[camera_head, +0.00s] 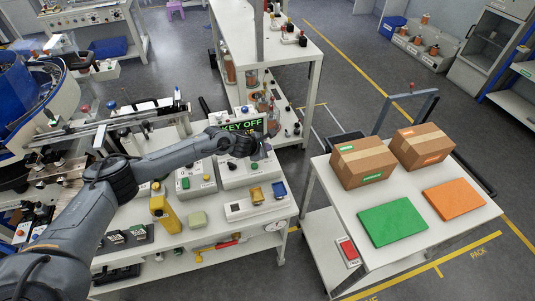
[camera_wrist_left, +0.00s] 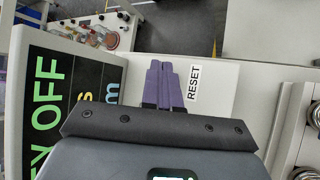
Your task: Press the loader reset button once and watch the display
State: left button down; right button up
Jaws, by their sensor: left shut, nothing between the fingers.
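The display (camera_head: 232,127) shows "KEY OFF" in green letters on black. It also fills the left side of the left wrist view (camera_wrist_left: 52,85), with more coloured text partly covered. A white panel with a black RESET label (camera_wrist_left: 194,83) lies to the right of the display. My left gripper (camera_head: 264,150) is over this panel on the bench; in the wrist view its purple fingers (camera_wrist_left: 160,80) are together, with nothing between them, right beside the label. The reset button itself is not visible; whether the fingers touch anything cannot be told. My right gripper is not in view.
A cart (camera_head: 405,246) at right carries cartons, a green mat and an orange mat. Open floor lies beyond.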

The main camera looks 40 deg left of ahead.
pick_arm(q)
notch_tip(320, 180, up, 5)
jog(key=p, duration=0.2)
jog(key=shift+f+p, duration=0.1)
jog(key=shift+p, duration=0.3)
dwell(0.4)
